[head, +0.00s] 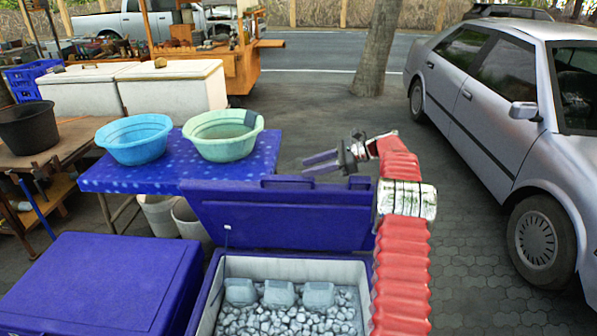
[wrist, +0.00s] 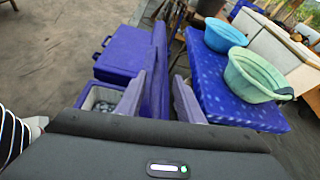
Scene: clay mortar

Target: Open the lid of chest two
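Two blue chests stand at the front in the head view. The left chest (head: 105,285) is closed. The right chest (head: 210,305) is open, with its blue lid (head: 280,220) tilted up at the back and grey ice inside. I cannot tell from any marking which is chest two. My gripper (head: 306,165) is open and empty, above and behind the raised lid's top edge near its right end. In the wrist view the lid (wrist: 157,75) shows between my two spread fingers; I cannot tell whether they touch it. The closed chest (wrist: 118,55) shows beyond.
A blue-covered table (head: 262,160) with a blue basin (head: 135,140) and a green basin (head: 223,136) stands behind the chests. White coolers (head: 175,90) are further back. A silver car (head: 500,110) is at the right. Paving between is clear.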

